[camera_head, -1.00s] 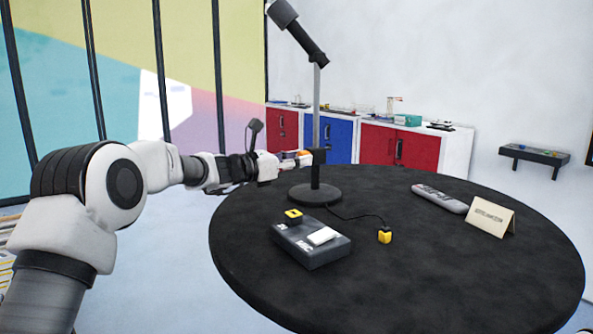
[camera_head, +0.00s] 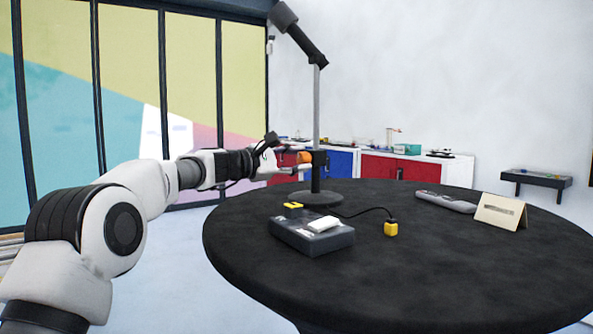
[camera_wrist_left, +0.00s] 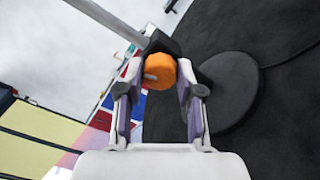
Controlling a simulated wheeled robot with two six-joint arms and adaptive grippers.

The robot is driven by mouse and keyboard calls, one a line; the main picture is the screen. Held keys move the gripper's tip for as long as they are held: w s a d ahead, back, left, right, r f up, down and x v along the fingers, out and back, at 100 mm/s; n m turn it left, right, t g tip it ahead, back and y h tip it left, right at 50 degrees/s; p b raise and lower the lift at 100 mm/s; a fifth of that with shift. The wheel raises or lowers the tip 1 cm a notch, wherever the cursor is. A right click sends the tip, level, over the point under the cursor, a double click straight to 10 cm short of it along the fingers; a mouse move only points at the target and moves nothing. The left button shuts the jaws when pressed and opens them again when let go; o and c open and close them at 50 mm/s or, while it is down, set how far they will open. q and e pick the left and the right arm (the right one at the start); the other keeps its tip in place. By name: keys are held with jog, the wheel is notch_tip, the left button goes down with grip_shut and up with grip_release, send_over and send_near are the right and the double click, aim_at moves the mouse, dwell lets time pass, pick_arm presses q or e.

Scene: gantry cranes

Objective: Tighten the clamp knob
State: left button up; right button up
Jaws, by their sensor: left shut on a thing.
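The orange clamp knob (camera_head: 304,157) is on the dark clamp block (camera_head: 319,158) of the upright stand pole (camera_head: 316,110). The pole rises from a round dark base (camera_head: 316,197) on the table and carries a dark tilted head (camera_head: 298,33). My left gripper (camera_head: 294,160) reaches in from the left and is shut on the knob. In the left wrist view the orange knob (camera_wrist_left: 160,67) sits between the fingertips of my left gripper (camera_wrist_left: 158,80). The clamp block (camera_wrist_left: 161,42) shows just behind it. My right gripper is not in view.
The table's front is clear. Red and blue cabinets (camera_head: 400,168) stand behind.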

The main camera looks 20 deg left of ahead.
pick_arm(q)
jog(key=shift+m+b, duration=0.6)
jog(key=shift+m, duration=0.5)
jog(key=shift+r, duration=0.1)
jog(key=o, duration=1.2)
jog(key=shift+w, duration=0.1)
jog(key=shift+c, duration=0.2)
jog(key=shift+w+d, duration=0.1)
jog(key=shift+w, duration=0.05)
jog(key=v, duration=1.2)
jog(key=shift+f, duration=0.2)
